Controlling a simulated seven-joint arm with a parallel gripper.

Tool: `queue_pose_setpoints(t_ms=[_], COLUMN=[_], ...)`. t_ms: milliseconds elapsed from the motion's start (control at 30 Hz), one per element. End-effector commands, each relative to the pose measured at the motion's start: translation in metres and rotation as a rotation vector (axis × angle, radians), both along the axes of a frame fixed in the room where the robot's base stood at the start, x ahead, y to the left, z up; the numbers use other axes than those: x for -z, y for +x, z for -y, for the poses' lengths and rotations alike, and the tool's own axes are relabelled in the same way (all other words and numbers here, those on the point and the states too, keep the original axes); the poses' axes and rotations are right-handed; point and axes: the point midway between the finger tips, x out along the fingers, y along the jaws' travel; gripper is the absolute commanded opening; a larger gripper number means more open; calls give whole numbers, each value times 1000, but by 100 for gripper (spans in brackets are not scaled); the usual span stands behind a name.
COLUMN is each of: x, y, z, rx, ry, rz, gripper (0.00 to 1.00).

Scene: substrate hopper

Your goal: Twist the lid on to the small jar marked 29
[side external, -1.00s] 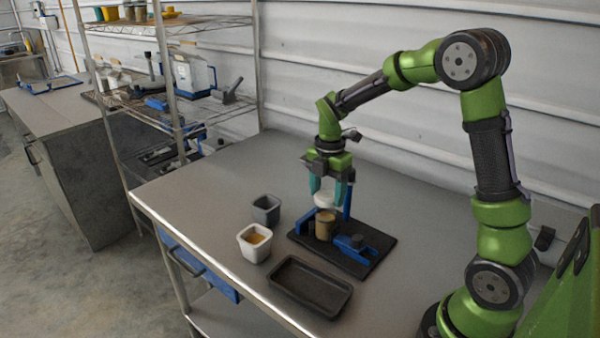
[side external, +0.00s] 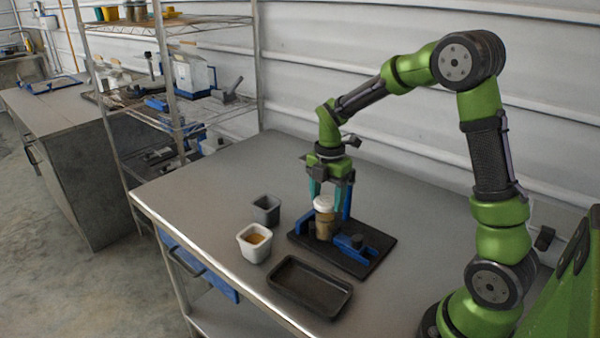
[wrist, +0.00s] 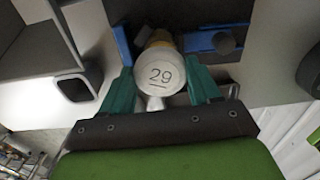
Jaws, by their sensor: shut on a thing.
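The small jar (side external: 324,226) is tan-brown and stands upright in a blue holder on a black base plate (side external: 376,258). The white lid (side external: 324,203) is at the jar's mouth. In the wrist view the lid (wrist: 159,76) shows the number 29 on its top, underlined. My gripper (side external: 328,197) points down with its teal fingers shut on the lid's sides. In the wrist view my gripper (wrist: 158,84) has one finger on each side of the lid. The lid hides most of the jar there. Whether the threads have caught cannot be seen.
A white square cup (side external: 254,244) with orange-brown contents and a grey cup (side external: 266,209) stand left of the base plate. An empty black tray (side external: 310,287) lies in front. A blue clamp piece (side external: 352,246) sits on the plate. The table's back left is clear.

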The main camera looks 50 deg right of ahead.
Motion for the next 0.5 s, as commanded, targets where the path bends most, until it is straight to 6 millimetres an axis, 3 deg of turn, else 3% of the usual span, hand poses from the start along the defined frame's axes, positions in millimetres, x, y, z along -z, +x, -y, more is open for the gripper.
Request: queue_pose_setpoints(t_ms=[500], x=[6], y=[0], z=[0], rx=[0], ry=[0], rz=[-1], gripper=[33])
